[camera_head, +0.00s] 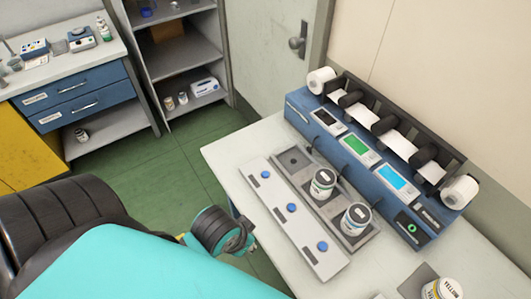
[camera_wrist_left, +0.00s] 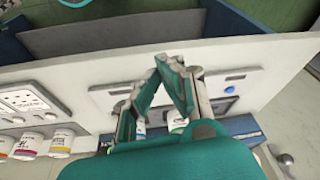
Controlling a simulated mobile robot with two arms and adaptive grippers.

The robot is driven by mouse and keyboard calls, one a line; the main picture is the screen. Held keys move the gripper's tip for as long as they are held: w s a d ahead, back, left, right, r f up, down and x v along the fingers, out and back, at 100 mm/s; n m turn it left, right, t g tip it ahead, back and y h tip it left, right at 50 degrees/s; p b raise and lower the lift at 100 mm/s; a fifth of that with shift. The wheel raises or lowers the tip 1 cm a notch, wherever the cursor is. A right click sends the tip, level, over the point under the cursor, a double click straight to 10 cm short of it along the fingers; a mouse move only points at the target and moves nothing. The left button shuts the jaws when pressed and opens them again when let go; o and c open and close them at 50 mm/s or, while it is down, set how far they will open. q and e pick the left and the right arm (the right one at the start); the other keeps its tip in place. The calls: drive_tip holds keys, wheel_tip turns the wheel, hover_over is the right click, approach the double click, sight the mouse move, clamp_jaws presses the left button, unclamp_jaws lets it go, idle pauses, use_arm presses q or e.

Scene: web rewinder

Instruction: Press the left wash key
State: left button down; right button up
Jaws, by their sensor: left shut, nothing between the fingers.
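A pale panel (camera_head: 280,216) lies along the front of the table with three round blue keys in a row. The left key (camera_head: 266,174) is farthest from me, the middle key (camera_head: 292,208) follows, and the right key (camera_head: 322,246) is nearest. Each has a small dark label too small to read. My left gripper (camera_head: 250,244) is just off the table's front edge, apart from the keys and partly hidden by its own wrist. In the left wrist view its fingers (camera_wrist_left: 167,62) are shut and empty. One blue key (camera_wrist_left: 236,77) shows right of them; I cannot tell which.
Behind the panel, a grey tray (camera_head: 294,160) holds two lidded jars (camera_head: 322,184) (camera_head: 355,219). A blue machine (camera_head: 375,180) with white rolls and three screens stands at the back. Another jar (camera_head: 442,290) is at the lower right. The table's left end (camera_head: 228,150) is clear.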

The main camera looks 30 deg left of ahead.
use_arm(q)
wheel_tip(320, 180, up, 2)
drive_tip(key=r, duration=0.1)
drive_tip(key=n+t+h, duration=0.2)
drive_tip(key=n+t, duration=0.4)
drive_tip(key=n, duration=0.3)
hover_over(264, 172)
drive_tip(key=shift+f, duration=0.65)
drive_tip(key=shift+f, duration=0.1)
wheel_tip(264, 172, down, 6)
drive_tip(key=b, duration=0.8)
drive_tip(key=shift+f, duration=0.2)
drive_tip(key=shift+f+b, duration=0.4)
drive_tip(key=shift+f, duration=0.7)
